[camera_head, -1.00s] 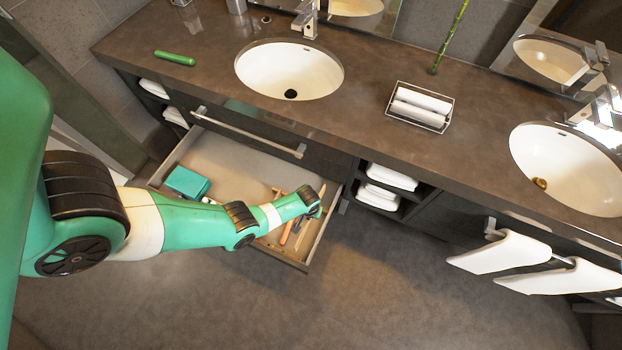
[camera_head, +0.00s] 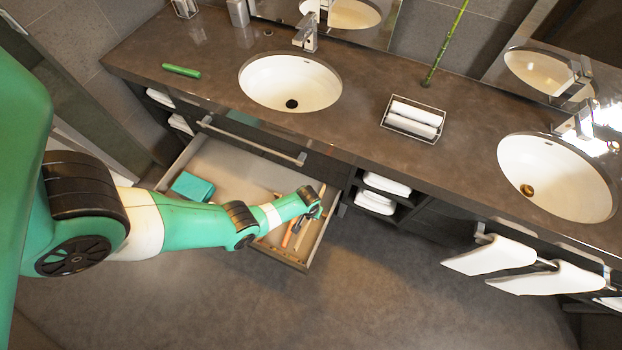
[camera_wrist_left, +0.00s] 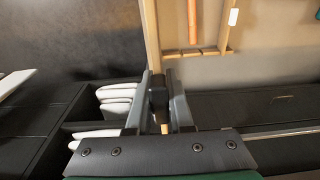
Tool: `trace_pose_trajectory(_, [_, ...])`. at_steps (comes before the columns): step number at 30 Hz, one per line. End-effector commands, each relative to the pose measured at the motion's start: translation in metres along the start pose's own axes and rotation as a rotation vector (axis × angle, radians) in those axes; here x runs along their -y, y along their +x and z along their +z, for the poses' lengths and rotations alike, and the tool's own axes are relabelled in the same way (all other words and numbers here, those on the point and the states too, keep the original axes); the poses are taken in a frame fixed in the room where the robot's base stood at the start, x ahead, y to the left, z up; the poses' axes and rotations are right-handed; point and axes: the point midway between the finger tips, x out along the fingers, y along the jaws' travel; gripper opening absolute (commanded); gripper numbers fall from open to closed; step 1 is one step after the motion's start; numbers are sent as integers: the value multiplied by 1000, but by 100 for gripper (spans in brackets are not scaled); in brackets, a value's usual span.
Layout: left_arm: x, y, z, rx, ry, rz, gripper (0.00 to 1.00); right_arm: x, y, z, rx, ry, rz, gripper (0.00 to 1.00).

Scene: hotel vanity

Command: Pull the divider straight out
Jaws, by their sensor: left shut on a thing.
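The pulled-out drawer (camera_head: 213,160) holds a light wooden divider, whose bars (camera_wrist_left: 198,52) show in the left wrist view, where its far end is cut off. My left gripper (camera_head: 317,210) is at the drawer's right side, over its side wall. In the left wrist view, my left gripper (camera_wrist_left: 165,98) has a finger on each side of the light side wall (camera_wrist_left: 150,35) and is shut on it. The divider is apart from the fingers, to their right. The arm hides part of the drawer's contents in the head view. My right gripper is not in view.
A teal box (camera_head: 192,187) sits at the drawer's left, and an orange-handled item (camera_head: 288,234) lies near its right end. White folded towels (camera_head: 376,201) fill the shelves beside the drawer. Open floor (camera_head: 400,290) lies in front.

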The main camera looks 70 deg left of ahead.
Motion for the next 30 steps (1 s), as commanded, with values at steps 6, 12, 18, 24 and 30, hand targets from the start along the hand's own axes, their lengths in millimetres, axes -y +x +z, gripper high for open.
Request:
trace_pose_trajectory(6, [0,-26,-3,0,0,0,0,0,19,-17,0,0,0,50])
trace_pose_trajectory(12, [0,-44,-6,0,0,0,0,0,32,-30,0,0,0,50])
trace_pose_trajectory(18, [0,-48,-6,0,0,0,0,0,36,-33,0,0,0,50])
trace_pose_trajectory(24, [0,-47,-6,0,2,0,0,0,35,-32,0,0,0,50])
trace_pose_trajectory(30, [-2,-47,-7,-4,110,6,0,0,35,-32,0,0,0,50])
